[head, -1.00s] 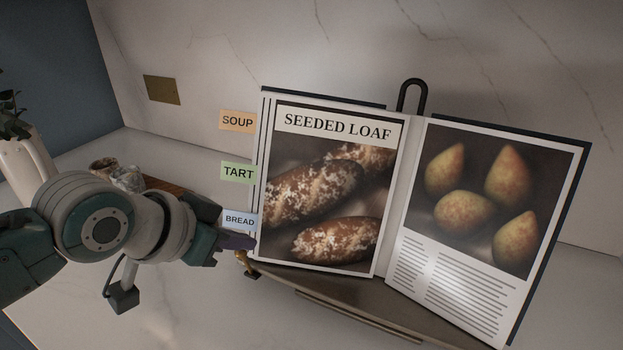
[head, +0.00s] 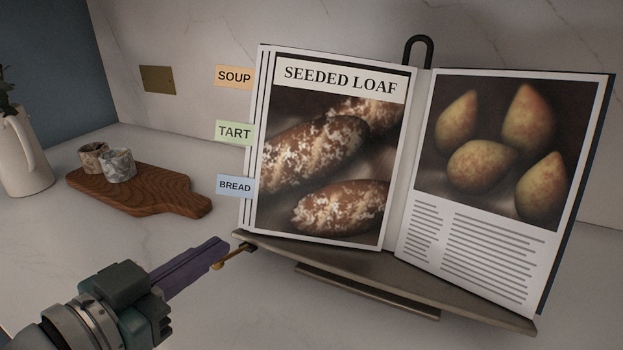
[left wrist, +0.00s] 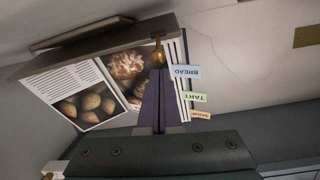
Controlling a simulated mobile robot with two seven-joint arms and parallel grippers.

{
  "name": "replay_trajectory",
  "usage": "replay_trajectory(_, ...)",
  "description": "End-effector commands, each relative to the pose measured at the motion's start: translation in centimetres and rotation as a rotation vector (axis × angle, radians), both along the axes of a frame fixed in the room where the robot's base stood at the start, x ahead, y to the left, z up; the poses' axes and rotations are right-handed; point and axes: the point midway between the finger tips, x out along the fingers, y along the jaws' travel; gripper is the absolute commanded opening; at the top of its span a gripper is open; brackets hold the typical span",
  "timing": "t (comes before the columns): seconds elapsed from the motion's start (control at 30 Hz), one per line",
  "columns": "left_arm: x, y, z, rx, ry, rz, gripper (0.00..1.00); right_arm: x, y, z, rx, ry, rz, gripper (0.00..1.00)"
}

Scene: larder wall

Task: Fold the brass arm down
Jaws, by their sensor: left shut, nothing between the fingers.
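The brass arm (head: 232,259) is a small piece at the left end of the bookstand's ledge (head: 330,270). It sticks out low from the ledge toward the front left, away from the page. My left gripper (head: 222,247) has purple fingers that are shut and empty. Their tips are right beside the brass arm; I cannot tell if they touch. In the left wrist view the brass arm (left wrist: 158,53) shows just beyond the fingertips (left wrist: 157,72). The open book (head: 325,220) leans on the stand, showing "SEEDED LOAF" and a page of pears. My right gripper is not in view.
Paper tabs for soup, tart (head: 235,132) and bread stick out from the book's left edge. A wooden board (head: 150,198) with two small cups (head: 118,165) lies at the left, near a white jug (head: 25,160). A brass plate (head: 158,80) is on the wall. The counter in front is clear.

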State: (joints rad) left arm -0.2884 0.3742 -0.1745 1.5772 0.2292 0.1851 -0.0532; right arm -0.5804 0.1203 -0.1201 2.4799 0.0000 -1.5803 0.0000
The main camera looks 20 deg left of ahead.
Motion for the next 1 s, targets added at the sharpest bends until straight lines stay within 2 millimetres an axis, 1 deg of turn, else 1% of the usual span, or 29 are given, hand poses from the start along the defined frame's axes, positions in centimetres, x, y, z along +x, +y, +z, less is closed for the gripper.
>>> replay_trajectory(0.3,-0.48,0.07,-0.81,0.000,0.000,0.000,0.00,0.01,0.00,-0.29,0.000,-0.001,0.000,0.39)
replay_trajectory(1.0,-0.65,0.12,-1.22,0.002,0.008,0.001,0.00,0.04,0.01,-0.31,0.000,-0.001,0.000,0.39)
